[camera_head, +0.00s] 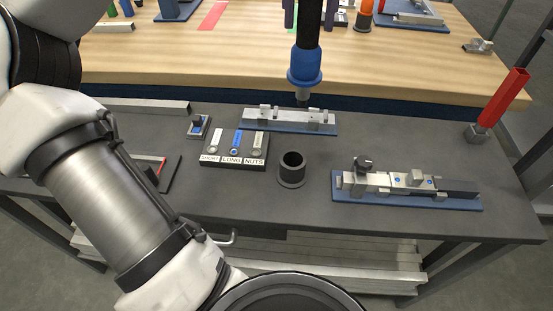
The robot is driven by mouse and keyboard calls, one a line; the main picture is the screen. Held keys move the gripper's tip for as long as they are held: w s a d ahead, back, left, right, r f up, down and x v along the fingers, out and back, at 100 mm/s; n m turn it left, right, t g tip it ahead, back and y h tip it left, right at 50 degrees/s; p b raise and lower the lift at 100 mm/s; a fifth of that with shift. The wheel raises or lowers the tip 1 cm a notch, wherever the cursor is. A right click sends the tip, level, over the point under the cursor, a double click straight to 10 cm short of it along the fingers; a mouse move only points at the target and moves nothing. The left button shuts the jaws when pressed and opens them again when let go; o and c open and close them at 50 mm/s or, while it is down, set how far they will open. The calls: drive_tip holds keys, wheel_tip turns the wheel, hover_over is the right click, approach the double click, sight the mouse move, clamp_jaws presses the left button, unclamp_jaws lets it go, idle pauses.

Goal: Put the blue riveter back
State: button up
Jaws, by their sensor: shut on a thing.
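The blue riveter (305,67) hangs upright near the top middle of the head view. It has a black upper body, a blue collar and a grey nose pointing down. The tips of my gripper (309,20) show as dark fingers on either side of the black body, shut on it; the rest of the gripper is cut off by the top edge. A black round holder (291,170) with an open top stands empty on the dark table, lower in the picture than the riveter and apart from it.
A blue fixture plate (262,126) with metal parts lies behind the holder, another (408,203) to its right. A labelled tray (236,163) is left of the holder. A red square tube (500,105) stands at the right. A wooden table (200,55) lies behind with more tools.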

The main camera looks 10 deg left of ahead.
drive_tip(key=shift+a+r, duration=0.2)
drive_tip(key=shift+a, duration=0.2)
drive_tip(key=shift+f, duration=0.35)
wheel_tip(320, 180, down, 19)
drive_tip(key=p, duration=0.2)
drive_tip(key=shift+f, duration=0.15)
drive_tip(key=shift+f+b, duration=0.3)
drive_tip(key=shift+b, duration=0.15)
drive_tip(key=shift+f, duration=0.2)
drive_tip(key=o, duration=1.1)
drive_tip(key=shift+r, duration=0.1)
drive_tip(key=shift+r, duration=0.1)
